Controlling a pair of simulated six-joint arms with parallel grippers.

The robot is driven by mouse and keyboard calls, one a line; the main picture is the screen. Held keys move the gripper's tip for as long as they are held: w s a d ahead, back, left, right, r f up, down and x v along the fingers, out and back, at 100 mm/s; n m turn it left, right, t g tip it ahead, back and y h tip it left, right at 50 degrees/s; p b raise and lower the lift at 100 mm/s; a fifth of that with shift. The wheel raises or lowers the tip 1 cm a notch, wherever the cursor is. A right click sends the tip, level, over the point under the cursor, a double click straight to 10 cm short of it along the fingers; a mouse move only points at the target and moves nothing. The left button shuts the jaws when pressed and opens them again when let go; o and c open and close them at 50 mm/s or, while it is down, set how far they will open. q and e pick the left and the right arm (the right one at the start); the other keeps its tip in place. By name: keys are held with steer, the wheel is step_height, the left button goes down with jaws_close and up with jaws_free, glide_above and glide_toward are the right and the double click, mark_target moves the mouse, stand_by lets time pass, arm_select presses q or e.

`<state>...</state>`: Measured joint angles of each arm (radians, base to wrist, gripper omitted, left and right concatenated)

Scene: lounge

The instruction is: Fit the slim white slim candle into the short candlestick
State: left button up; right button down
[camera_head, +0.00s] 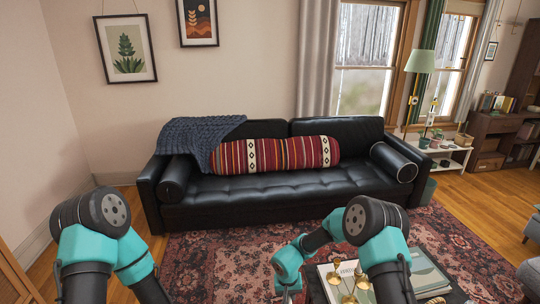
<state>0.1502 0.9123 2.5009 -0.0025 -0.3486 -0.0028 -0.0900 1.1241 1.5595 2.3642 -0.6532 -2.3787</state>
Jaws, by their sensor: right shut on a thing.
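Brass candlesticks (349,298) stand low in the head view on the coffee table, partly cut by the bottom edge. I cannot tell for sure which brass part belongs to the short candlestick. My right gripper (290,291) points down at the bottom edge, left of the brass pieces and apart from them. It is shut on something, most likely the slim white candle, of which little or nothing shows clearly. My left arm comes in at the lower left; its gripper is out of view.
A pale book (340,270) lies beneath the brass pieces, and a green-covered book (428,272) lies to the right, beyond my right forearm. A patterned rug (215,262) spreads beyond the table. A black sofa (260,190) stands at the back.

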steer(key=d, duration=1.4)
steer(key=shift+s, duration=0.1)
